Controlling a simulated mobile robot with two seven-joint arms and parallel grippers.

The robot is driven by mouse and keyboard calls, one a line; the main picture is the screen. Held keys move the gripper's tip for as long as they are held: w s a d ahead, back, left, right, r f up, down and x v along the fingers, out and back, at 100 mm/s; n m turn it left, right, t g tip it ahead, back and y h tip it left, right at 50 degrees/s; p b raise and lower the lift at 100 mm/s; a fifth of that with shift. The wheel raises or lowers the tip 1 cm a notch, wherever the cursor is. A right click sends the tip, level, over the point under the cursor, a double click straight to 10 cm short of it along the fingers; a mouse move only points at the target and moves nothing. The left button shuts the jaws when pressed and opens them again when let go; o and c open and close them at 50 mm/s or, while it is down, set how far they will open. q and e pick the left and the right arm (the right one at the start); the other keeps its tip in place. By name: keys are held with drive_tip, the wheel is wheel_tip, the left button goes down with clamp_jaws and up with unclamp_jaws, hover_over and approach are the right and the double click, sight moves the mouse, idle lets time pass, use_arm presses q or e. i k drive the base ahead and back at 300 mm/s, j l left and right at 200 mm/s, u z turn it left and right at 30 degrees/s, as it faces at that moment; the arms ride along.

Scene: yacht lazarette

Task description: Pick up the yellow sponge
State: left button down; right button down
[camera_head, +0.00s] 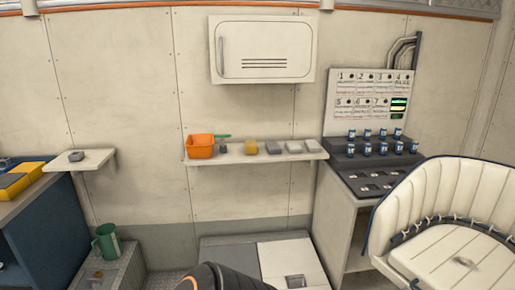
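A small yellow block (250,147), which looks like the yellow sponge, sits on the white wall shelf (215,157) near its middle. It is between a small dark grey item on its left and a grey block on its right. It stands clear of both, and nothing covers it. Neither of my grippers can be made out. A dark rounded part with an orange edge at the bottom middle seems to be part of my own arm.
A white cabinet (262,50) hangs above. A rack of blue canisters (372,150) and a white seat (440,215) are at right. A green jug (106,243) stands lower left.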

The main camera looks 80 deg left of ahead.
sight(250, 146)
drive_tip(key=u, duration=2.65)
drive_tip(key=z, duration=1.05)
drive_tip(key=i+j+u, duration=0.25)
drive_tip(key=i+u, duration=0.25)
drive_tip(key=i, duration=0.35)
drive_tip(key=i+l+u, duration=0.1)
drive_tip(key=i+u, duration=0.35)
drive_tip(key=i, duration=0.4)
